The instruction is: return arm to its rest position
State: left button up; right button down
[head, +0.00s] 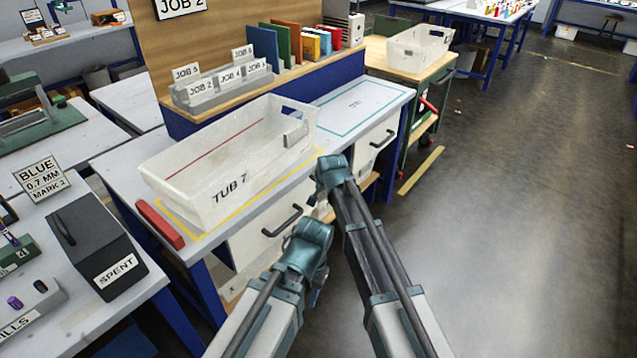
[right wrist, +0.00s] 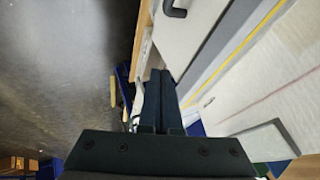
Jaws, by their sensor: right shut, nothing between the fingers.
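My right arm (head: 365,240) reaches up from the bottom of the head view, its bent teal joint in front of the bench edge beside the tub. Its gripper is hidden there. In the right wrist view my right gripper (right wrist: 158,75) shows dark fingers, shut and empty, by the bench's front side. My left arm (head: 275,295) comes in from the bottom, bent at a teal joint left of the right arm. Its fingers cannot be seen. The clear tub marked TUB 7 (head: 190,188) sits on the bench, just left of the right arm's joint.
A white drawer front with a dark handle (head: 282,221) is close to both arms. A red bar (head: 160,224) lies at the bench's left corner. A black SPENT box (head: 92,245) stands on the left table. Open floor (head: 520,220) lies to the right.

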jog(key=shift+s+d, duration=0.1)
jog(key=s+d+f+n+g+h, duration=0.1)
jog(key=s+d+n+g, duration=0.1)
jog(key=s+d, duration=0.65)
jog(key=s+d+f+n+g, duration=0.2)
jog(key=s+d, duration=0.3)
jog(key=s, duration=0.6)
jog(key=s+d+f+n+g+h, duration=0.1)
jog(key=s+d+n+g, duration=0.1)
jog(key=s+d, duration=0.65)
jog(key=s+a+n+g+h, duration=0.1)
jog(key=s+a+n, duration=0.4)
jog(key=a, duration=0.7)
notch_tip(320, 180, up, 12)
jog(key=s+m+p, duration=0.1)
jog(key=p, duration=1.1)
jog(key=shift+s, duration=0.3)
